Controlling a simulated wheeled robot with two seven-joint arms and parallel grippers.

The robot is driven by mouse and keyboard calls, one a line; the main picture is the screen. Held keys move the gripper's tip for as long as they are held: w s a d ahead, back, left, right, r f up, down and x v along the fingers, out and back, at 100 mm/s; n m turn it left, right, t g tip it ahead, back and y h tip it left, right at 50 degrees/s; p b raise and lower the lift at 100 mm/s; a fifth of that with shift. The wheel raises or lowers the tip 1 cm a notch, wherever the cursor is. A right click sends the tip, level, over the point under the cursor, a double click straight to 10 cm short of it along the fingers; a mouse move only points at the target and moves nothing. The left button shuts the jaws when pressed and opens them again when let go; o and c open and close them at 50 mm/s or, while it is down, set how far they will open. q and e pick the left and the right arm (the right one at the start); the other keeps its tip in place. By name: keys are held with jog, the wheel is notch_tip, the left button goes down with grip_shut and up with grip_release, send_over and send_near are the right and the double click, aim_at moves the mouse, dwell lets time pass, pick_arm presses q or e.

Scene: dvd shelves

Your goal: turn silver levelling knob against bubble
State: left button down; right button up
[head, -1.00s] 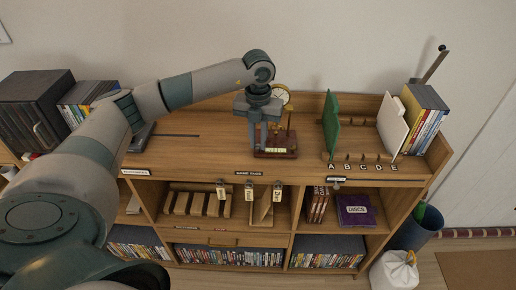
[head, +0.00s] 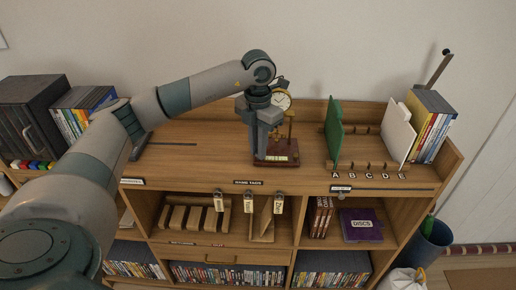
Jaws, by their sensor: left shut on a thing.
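A small instrument on a dark red wooden base (head: 276,158) stands on the shelf top, with a round white dial (head: 282,101) on brass posts and a pale bubble level (head: 277,157) along its front. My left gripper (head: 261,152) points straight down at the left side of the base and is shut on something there. The silver levelling knob is hidden by the fingers or too small to make out, and the bubble is too small to read. My right gripper is not in view.
A green divider (head: 334,128), a white divider (head: 398,131) and several DVDs (head: 427,124) stand to the right, behind letters A to E. A dark disc cabinet (head: 30,118) is at far left. The shelf top left of the instrument is mostly clear.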

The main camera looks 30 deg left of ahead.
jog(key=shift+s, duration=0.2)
pick_arm(q)
jog(key=c, duration=1.7)
grip_release()
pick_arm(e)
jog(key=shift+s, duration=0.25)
pick_arm(q)
jog(key=shift+r, duration=0.1)
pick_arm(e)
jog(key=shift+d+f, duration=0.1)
